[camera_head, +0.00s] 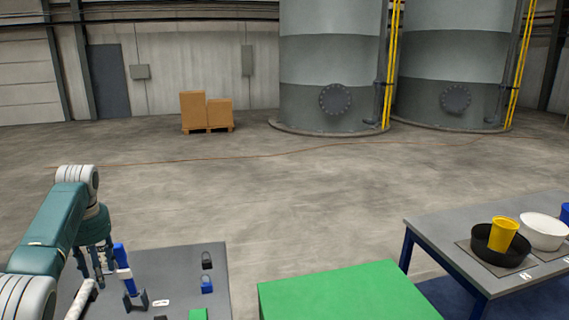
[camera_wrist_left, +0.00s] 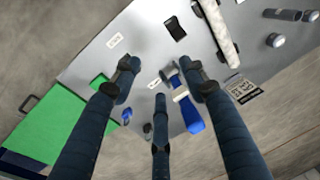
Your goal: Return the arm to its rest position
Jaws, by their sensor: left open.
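My left arm (camera_head: 55,230), teal with pale joints, reaches in from the left in the head view. Its left gripper (camera_head: 97,268) hangs over the grey bench and also shows in the wrist view (camera_wrist_left: 158,80). Its dark fingers are spread, with nothing held between them. A blue-handled tool (camera_head: 122,262) with a white band stands in a dark holder (camera_head: 136,301) just right of the gripper. In the wrist view the tool (camera_wrist_left: 192,112) lies partly behind one finger; whether they touch cannot be told. My right gripper is in neither view.
The grey bench (camera_head: 190,265) bears a white rod (camera_head: 82,300), padlocks (camera_head: 207,284) and a green block (camera_head: 198,314). A green surface (camera_head: 345,292) is to its right. A right table (camera_head: 435,229) holds a black bowl (camera_head: 484,245), yellow cup (camera_head: 502,233) and white bowl (camera_head: 543,231). Open floor lies beyond.

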